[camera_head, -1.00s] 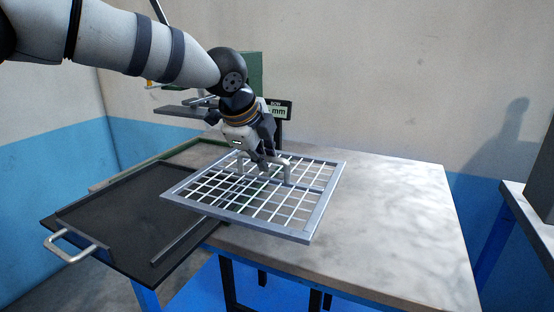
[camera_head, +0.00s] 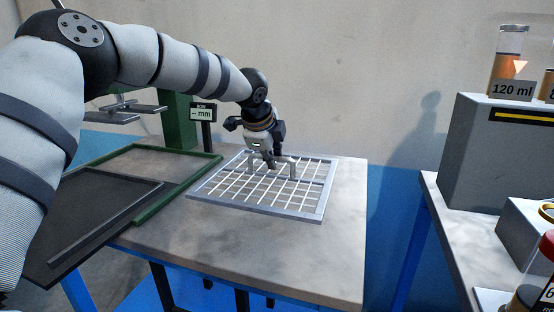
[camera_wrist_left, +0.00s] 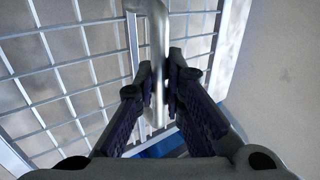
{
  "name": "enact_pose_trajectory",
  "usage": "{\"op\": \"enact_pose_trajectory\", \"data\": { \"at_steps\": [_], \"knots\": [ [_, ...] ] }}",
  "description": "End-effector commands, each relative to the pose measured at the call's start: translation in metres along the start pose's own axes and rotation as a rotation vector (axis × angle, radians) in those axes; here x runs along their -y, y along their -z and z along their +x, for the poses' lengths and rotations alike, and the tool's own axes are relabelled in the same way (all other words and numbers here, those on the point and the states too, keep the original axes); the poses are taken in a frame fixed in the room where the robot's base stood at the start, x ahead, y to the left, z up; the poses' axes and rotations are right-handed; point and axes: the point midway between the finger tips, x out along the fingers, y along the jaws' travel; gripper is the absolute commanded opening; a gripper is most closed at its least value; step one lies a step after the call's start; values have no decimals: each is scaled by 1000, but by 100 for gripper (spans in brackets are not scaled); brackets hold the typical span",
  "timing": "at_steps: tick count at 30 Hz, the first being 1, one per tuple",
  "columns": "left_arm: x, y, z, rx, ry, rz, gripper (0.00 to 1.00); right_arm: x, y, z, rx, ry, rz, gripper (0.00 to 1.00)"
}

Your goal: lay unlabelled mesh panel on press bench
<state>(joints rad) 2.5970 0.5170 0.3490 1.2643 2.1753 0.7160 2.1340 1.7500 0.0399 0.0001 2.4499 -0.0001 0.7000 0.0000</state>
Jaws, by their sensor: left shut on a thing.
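The mesh panel (camera_head: 312,214) is a grey square frame with a wire grid and a raised bar handle; I see no label on it. My left gripper (camera_head: 270,160) is shut on the panel's handle. The left wrist view shows the handle bar (camera_wrist_left: 157,60) between both fingers (camera_wrist_left: 160,92). The panel is level, over or on the grey top of the press bench (camera_head: 240,245); I cannot tell whether it touches. My right gripper is not in view.
A dark tray (camera_head: 100,215) with a green-edged frame (camera_head: 205,172) lies at the bench's left. A green press column (camera_head: 180,122) and a small "mm" sign (camera_head: 203,113) stand behind. At right, another table holds a grey box (camera_head: 490,150) and a "120 ml" jar (camera_head: 508,65).

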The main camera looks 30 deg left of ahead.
Motion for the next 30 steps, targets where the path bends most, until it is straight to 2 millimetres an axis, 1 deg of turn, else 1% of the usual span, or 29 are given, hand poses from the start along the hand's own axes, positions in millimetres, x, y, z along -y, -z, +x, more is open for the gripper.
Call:
{"op": "enact_pose_trajectory", "data": {
  "at_steps": [5,9,21,27,30],
  "knots": [
    [2,0,-3,-2,6,0,0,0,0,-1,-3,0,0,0],
    [2,1,-4,-2,7,-2,0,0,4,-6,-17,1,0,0],
    [-21,1,32,-2,3,0,0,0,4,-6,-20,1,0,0],
    [-28,1,42,-2,4,0,0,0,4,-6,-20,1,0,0],
    [-29,1,44,-2,4,0,0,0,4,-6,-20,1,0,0]
  ]
}}
